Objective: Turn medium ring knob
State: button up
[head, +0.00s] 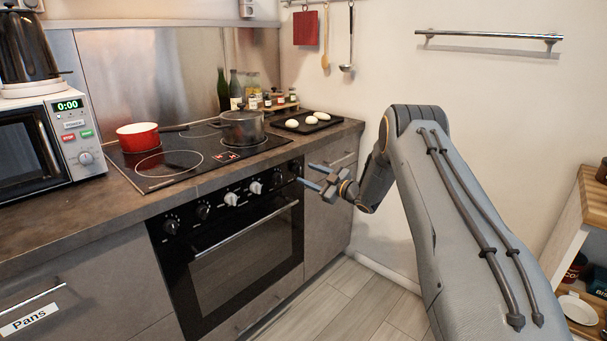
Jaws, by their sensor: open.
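A row of knobs runs along the black oven front below the cooktop. A black knob (171,226) is at the far left, with another black knob (203,212) beside it. Two white knobs (231,199) and (256,187) follow to the right, and a black knob (277,179) lies further right. I cannot read which one is the medium ring knob. My gripper (314,177) is open and empty, its fingers pointing left, close to the right end of the row. It partly covers the right end of the oven panel.
The cooktop (158,184) carries a red pan (138,137) and a grey pot (242,128). The oven handle (245,229) sticks out below the knobs. A microwave (40,150) stands at left, a tray of buns (290,127) at right. Floor before the oven is free.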

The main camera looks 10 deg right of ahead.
jog(key=shift+v, duration=2.1)
jog(key=s+d+r+m+g+h+p, duration=0.2)
jog(key=s+r+m+g+h+p, duration=0.2)
jog(key=s+r+m+h, duration=0.55)
jog(key=s+a+m+g+p, duration=0.1)
jog(key=s+g, duration=0.4)
jog(key=s, duration=1.8)
jog(key=s+a+r+m+g+h+p, duration=0.1)
jog(key=s+a+g, duration=0.4)
jog(key=s, duration=1.8)
jog(key=shift+s+a+m+g+p, duration=0.25)
jog(key=shift+a+m+p, duration=0.3)
jog(key=shift+a+m, duration=0.35)
jog(key=shift+w+d+r, duration=0.1)
jog(key=shift+w+d, duration=0.05)
